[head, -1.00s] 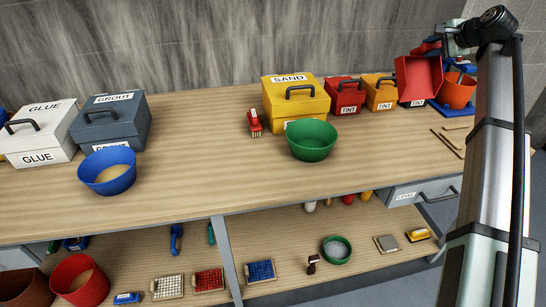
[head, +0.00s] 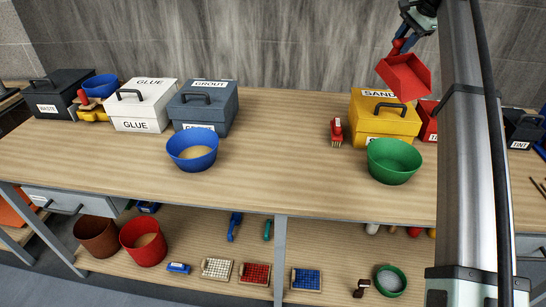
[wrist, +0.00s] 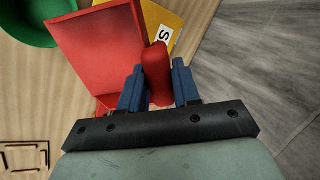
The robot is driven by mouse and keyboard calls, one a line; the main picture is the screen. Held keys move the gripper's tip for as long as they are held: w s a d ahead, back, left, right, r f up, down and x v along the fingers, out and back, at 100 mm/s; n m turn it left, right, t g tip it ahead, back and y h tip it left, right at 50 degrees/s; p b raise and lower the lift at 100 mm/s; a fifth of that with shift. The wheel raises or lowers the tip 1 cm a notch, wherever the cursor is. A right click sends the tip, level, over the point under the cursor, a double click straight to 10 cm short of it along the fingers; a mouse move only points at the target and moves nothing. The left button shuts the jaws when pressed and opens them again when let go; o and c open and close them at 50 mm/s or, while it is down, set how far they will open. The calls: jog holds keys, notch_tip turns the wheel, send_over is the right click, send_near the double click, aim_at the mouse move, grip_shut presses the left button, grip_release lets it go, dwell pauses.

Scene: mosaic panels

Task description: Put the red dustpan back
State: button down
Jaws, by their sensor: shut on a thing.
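The red dustpan (head: 404,76) hangs in the air above the workbench, in front of the yellow SAND box (head: 384,115) in the head view. My gripper (head: 402,43) is shut on its red handle. In the wrist view the dustpan's pan (wrist: 100,45) spreads to the upper left. Its handle (wrist: 156,70) sits between my blue gripper fingers (wrist: 157,90).
On the bench stand a GLUE box (head: 140,108), a GROUT box (head: 204,108), a blue bowl (head: 192,152), a green bowl (head: 393,162) and a red brush (head: 336,131). A black WASTE box (head: 60,96) stands far left. Mid-bench is clear.

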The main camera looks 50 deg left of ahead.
jog(key=s+a+f+n+g+h, duration=0.1)
jog(key=s+a+f+n, duration=0.15)
jog(key=s+a, duration=0.6)
jog(key=s+a+f+n+h, duration=0.1)
jog(key=s+a+f+n, duration=0.3)
jog(key=s, duration=0.8)
jog(key=s+a+f+n+h, duration=0.1)
jog(key=s+a+f+h, duration=0.15)
jog(key=s+f, duration=0.6)
jog(key=s+a+f+n+h, duration=0.1)
jog(key=s+a+f+n, duration=0.25)
jog(key=s, duration=1.15)
jog(key=shift+y, duration=0.35)
jog(key=shift+w+a+f, duration=0.1)
jog(key=shift+a+f, duration=0.05)
jog(key=shift+f, duration=1.3)
jog(key=shift+w+a+f, duration=0.1)
jog(key=shift+f, duration=1.4)
jog(key=shift+a+f, duration=0.15)
jog(key=shift+f, duration=1.4)
jog(key=c, duration=0.8)
grip_release()
notch_tip(320, 180, up, 12)
